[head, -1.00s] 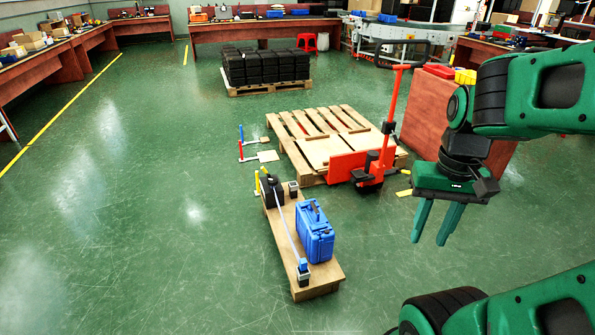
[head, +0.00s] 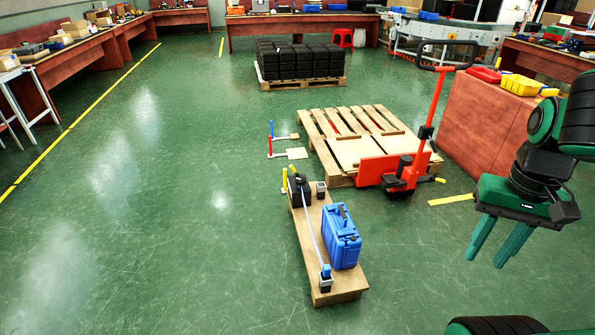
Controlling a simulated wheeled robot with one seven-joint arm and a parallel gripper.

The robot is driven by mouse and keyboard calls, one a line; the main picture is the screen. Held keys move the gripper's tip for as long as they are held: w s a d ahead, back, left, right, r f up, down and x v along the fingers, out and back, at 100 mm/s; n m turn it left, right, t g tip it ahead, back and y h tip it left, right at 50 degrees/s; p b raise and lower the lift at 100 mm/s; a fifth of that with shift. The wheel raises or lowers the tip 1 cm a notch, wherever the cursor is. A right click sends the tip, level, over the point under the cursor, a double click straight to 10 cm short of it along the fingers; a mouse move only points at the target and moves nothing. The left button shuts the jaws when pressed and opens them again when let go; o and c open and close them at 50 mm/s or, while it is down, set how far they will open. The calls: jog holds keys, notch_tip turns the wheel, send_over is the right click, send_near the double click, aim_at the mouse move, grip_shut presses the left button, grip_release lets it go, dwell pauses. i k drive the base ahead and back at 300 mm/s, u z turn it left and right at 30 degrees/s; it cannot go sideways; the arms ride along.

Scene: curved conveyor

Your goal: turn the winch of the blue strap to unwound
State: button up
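A pale blue strap (head: 309,224) runs taut lengthwise along a low wooden board (head: 342,287) on the floor. Its near end meets a small blue and black fitting (head: 325,281) that looks like a winch. Its far end reaches a black object (head: 299,191) with yellow parts; details there are too small to tell. A blue case (head: 341,237) stands on the board, right of the strap. My gripper (head: 486,260) hangs in the air to the right of the board, fingers down and apart, empty. It touches nothing. The winch's handle position cannot be made out.
A small dark block (head: 321,189) sits at the board's far end. Behind are a wooden pallet (head: 385,118) and a red pallet jack (head: 400,172). Red and blue posts (head: 269,146) stand left of the pallet. The floor left and in front of the board is clear.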

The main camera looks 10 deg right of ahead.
aim_at(300, 180)
jog(key=z, duration=0.05)
jog(key=i, duration=0.9)
jog(key=u, duration=2.6)
jog(key=i, duration=1.95)
jog(key=z, duration=0.05)
